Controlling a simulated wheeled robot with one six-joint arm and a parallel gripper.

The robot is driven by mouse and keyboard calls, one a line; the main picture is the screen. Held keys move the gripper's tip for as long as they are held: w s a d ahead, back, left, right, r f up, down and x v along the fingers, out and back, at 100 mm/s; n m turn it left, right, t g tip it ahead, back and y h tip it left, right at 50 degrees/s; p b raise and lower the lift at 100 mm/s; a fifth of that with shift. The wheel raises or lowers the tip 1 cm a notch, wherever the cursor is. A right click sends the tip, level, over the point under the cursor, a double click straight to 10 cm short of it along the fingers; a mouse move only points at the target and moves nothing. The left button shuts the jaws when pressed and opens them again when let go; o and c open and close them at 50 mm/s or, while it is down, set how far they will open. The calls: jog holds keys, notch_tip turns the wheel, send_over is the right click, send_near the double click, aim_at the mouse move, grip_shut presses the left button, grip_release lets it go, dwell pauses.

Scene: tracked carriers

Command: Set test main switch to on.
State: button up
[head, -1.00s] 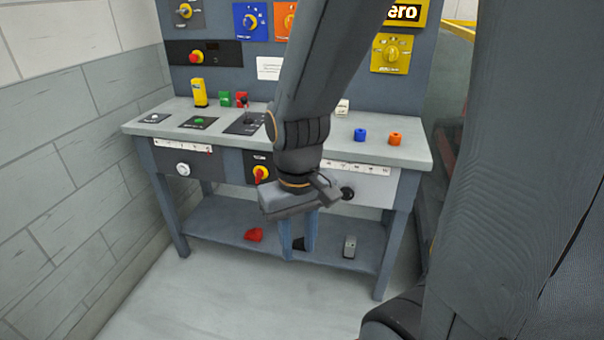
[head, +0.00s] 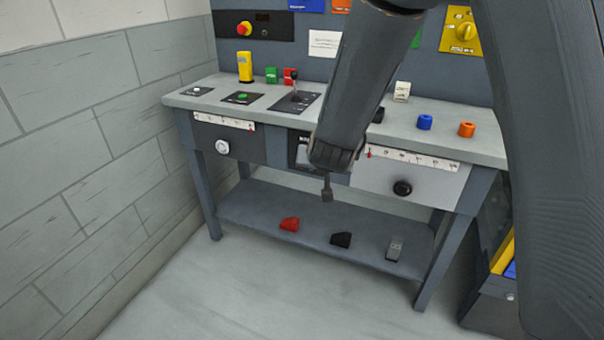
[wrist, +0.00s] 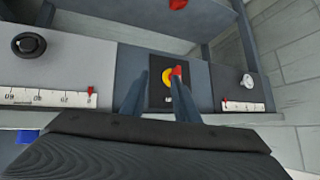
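The main switch is a yellow disc (wrist: 167,77) with a red handle (wrist: 179,71) on a black panel in the front of the bench. It shows in the wrist view; in the head view my arm hides the disc and handle, and only part of its panel (head: 301,152) shows. My gripper (wrist: 158,73) is open, its two fingers apart and pointing at the switch. The right finger's tip overlaps the red handle in the wrist view; I cannot tell whether it touches. The handle's exact angle and any on/off marks are too small to read.
The bench top (head: 225,88) carries a joystick, buttons and coloured blocks. Drawers with a white knob (head: 222,146) and a black knob (head: 402,188) flank the switch. The lower shelf (head: 265,210) holds a few small objects. A brick wall stands at the left.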

jog(key=w+a+f+m+t+h+b, duration=0.3)
jog(key=w+a+f+t+h+b, duration=0.3)
jog(key=a+f, duration=0.25)
jog(key=w+d+r+t, duration=0.1)
jog(key=w+d, duration=0.1)
jog(key=w, duration=0.4)
jog(key=shift+w+h+b, duration=0.2)
jog(key=shift+h+b, duration=0.2)
jog(key=shift+b, duration=0.05)
jog(key=shift+c, duration=0.4)
grip_shut()
